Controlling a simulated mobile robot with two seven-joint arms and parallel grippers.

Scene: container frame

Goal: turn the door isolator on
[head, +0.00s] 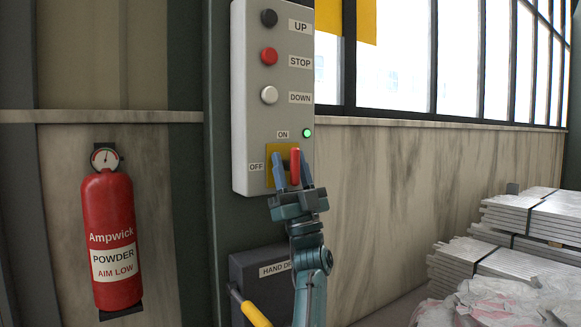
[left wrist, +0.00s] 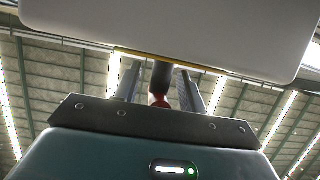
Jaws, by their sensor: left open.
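The door isolator is a yellow plate (head: 271,181) with a red handle (head: 295,165), low on a light grey control box (head: 246,90) in the head view. The handle looks upright, toward the ON label (head: 283,134); the OFF label (head: 256,167) is to its left. A green lamp (head: 307,133) beside ON is lit. My left gripper (head: 291,170) is open, its fingers on either side of the handle, closer to it on the right. In the left wrist view, the red handle (left wrist: 160,100) shows between the open fingers (left wrist: 160,88); contact cannot be told.
UP (head: 269,18), STOP (head: 269,56) and DOWN (head: 269,95) buttons sit above the isolator. A dark box (head: 250,272) with a yellow lever (head: 256,314) is below. A red extinguisher (head: 109,232) hangs at left. Stacked sheets (head: 530,220) lie at right.

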